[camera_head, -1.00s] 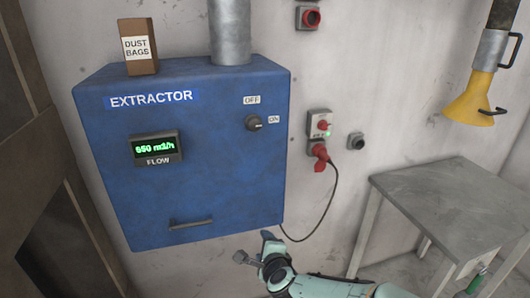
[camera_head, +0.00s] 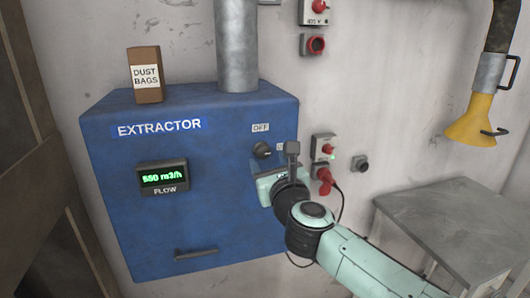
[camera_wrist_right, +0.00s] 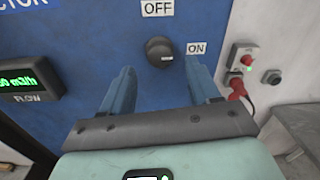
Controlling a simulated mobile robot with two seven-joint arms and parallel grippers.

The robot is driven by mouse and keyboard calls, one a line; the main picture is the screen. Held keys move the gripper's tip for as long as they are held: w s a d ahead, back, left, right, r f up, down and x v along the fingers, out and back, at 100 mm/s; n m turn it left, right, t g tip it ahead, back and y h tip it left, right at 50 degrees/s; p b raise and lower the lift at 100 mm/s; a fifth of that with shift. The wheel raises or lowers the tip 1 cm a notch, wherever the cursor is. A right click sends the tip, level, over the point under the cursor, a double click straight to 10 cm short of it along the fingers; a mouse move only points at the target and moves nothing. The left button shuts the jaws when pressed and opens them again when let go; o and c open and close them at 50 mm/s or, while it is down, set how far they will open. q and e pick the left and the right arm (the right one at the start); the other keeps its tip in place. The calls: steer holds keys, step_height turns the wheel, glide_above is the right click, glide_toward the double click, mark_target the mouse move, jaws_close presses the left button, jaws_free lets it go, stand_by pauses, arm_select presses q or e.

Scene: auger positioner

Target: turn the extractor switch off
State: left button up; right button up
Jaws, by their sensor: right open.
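The blue extractor box (camera_head: 130,230) hangs on the wall, with its black rotary switch (camera_head: 262,150) on the right of its front face. The switch also shows in the right wrist view (camera_wrist_right: 159,51), its pale mark pointing right towards the ON label (camera_wrist_right: 196,48); the OFF label (camera_wrist_right: 157,8) is above it. My right gripper (camera_wrist_right: 160,80) is open and empty. Its two blue fingers are apart, below and to either side of the knob in the picture; I see no contact. In the head view the right gripper (camera_head: 272,168) is just below the knob. My left gripper is not in view.
The flow display (camera_head: 162,177) is lit green. A dust bags box (camera_head: 146,76) and a grey pipe (camera_head: 236,45) stand on top of the extractor. A red plug (camera_head: 324,175) with a cable is to the right. A grey table (camera_head: 450,215) stands at the lower right.

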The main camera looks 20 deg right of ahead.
mark_target(264, 154)
steer(key=w, duration=0.4)
steer(key=shift+w+p, duration=0.2)
steer(key=shift+p, duration=0.2)
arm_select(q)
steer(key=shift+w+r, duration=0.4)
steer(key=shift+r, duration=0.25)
arm_select(e)
steer(key=c, duration=1)
steer(key=shift+c, duration=0.2)
